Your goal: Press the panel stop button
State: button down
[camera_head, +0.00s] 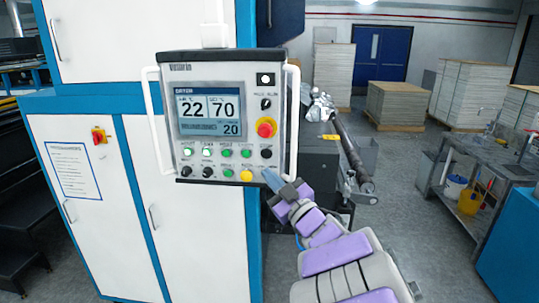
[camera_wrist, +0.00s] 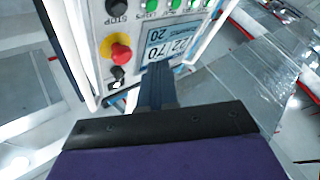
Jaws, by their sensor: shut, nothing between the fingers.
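The control panel (camera_head: 220,73) faces me in the head view, with a lit screen showing 22, 70 and 20. A black button (camera_head: 266,153) sits at its lower right, below the red mushroom knob (camera_head: 265,128) on its yellow base. In the wrist view the black button (camera_wrist: 117,7) is at the top edge, partly cut off, with a STOP label by it. My gripper (camera_head: 270,176) is shut and empty, its tips by the panel's lower right corner, just below the black button. In the wrist view my gripper (camera_wrist: 157,72) overlaps the screen edge; contact cannot be told.
White handles (camera_head: 293,120) flank the panel. Several green buttons (camera_head: 227,153) and a yellow button (camera_head: 246,176) sit left of the black button. A machine with metal rollers (camera_head: 350,150) stands behind at right. Open floor lies beyond, with stacked sheets (camera_head: 395,103).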

aim_at(266, 154)
jog(key=w, duration=0.3)
jog(key=w+p, duration=0.1)
jog(key=w, duration=0.2)
jog(key=w+a+p, duration=0.1)
jog(key=w, duration=0.1)
jog(key=shift+w+f, duration=0.1)
jog(key=shift+w, duration=0.3)
dwell(1.5)
